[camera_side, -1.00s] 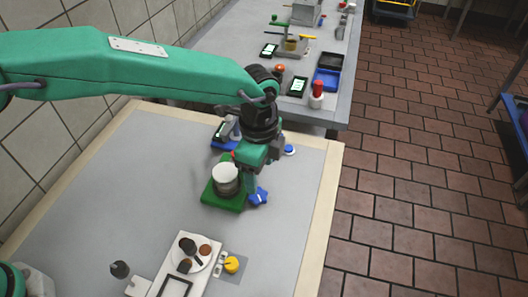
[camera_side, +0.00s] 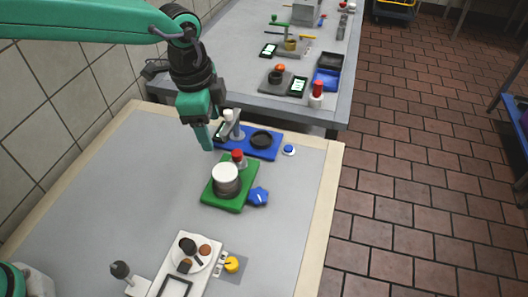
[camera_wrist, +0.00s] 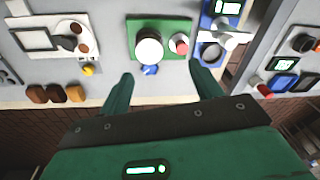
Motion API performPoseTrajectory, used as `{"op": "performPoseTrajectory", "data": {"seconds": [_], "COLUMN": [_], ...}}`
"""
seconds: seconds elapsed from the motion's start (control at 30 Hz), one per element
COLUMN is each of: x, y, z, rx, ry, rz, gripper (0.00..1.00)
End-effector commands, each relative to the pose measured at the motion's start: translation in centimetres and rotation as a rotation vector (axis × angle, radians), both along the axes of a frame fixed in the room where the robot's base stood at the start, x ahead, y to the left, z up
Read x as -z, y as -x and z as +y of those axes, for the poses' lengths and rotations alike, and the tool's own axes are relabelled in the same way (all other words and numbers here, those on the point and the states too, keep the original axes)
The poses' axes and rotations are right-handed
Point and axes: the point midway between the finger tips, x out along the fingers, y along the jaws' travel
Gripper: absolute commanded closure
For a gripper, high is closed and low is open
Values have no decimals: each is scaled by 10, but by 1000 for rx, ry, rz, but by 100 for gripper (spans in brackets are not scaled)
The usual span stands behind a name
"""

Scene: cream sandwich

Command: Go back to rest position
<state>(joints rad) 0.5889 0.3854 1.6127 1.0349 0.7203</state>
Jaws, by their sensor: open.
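My gripper (camera_side: 207,135) hangs above the table, left of the blue tray and up-left of the green board, with nothing between its fingers. In the wrist view its two green fingers (camera_wrist: 160,88) are spread apart. The green board (camera_side: 213,202) bears a stack of dark round pieces with a white top (camera_side: 226,174) and a red-capped container (camera_side: 239,158). The board also shows in the wrist view (camera_wrist: 135,28). A blue knob-like piece (camera_side: 258,196) sits beside the board's right edge.
A blue tray (camera_side: 262,150) with a black round dish and a grey stand is at the table's back. A white plate with dark and brown pieces (camera_side: 197,258) is at the front, beside a yellow knob (camera_side: 232,264). The table's left middle (camera_side: 110,190) is clear.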

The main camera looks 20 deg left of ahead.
Motion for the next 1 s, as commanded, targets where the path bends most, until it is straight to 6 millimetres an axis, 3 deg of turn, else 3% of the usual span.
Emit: {"op": "performPoseTrajectory", "data": {"seconds": [0.2,0.5,1.0], "x": [-37,-70,-91], "y": [11,40,112], "z": [56,126,219], "rx": [-191,-448,-870], "ry": [43,101,209], "rz": [-43,-99,-199], "gripper": [36,36,36]}}
